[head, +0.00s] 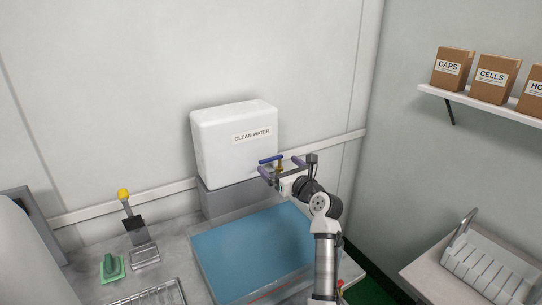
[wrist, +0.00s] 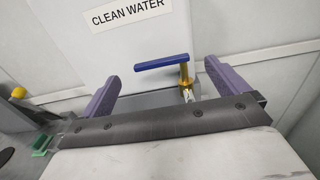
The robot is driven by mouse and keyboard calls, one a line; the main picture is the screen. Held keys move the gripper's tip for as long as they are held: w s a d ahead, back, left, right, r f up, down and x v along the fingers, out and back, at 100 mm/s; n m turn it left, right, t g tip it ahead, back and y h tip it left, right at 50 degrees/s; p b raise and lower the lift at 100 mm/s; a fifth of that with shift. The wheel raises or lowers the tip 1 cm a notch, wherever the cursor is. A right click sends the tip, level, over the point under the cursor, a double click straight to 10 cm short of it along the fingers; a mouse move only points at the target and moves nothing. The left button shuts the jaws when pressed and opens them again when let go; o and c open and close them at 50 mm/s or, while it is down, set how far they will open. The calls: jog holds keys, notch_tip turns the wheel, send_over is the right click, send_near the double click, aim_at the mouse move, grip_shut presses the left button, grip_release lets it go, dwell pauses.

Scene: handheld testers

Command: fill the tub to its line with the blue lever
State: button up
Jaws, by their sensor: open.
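The blue lever (head: 271,159) sits on a brass tap at the lower right of the white clean water tank (head: 222,150). In the wrist view the lever (wrist: 160,63) points left from the top of the brass tap (wrist: 185,78), roughly level. My gripper (head: 281,167) is open, its purple fingers either side of the lever in the wrist view (wrist: 161,73). The lever appears ahead of the fingers, and I see no contact. Below is the tub (head: 203,277), a broad blue area with a reddish line near its front edge. My arm covers its right part; its water level is unclear.
A yellow-topped device (head: 123,195) and a green item (head: 111,267) stand left on the counter, near a wire rack (head: 152,294). A shelf (head: 490,106) with labelled boxes is on the right wall. A white rack (head: 487,268) stands lower right.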

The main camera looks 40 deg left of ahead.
aim_at(272, 159)
jog(key=shift+p+x, duration=0.4)
jog(key=shift+x, duration=2.7)
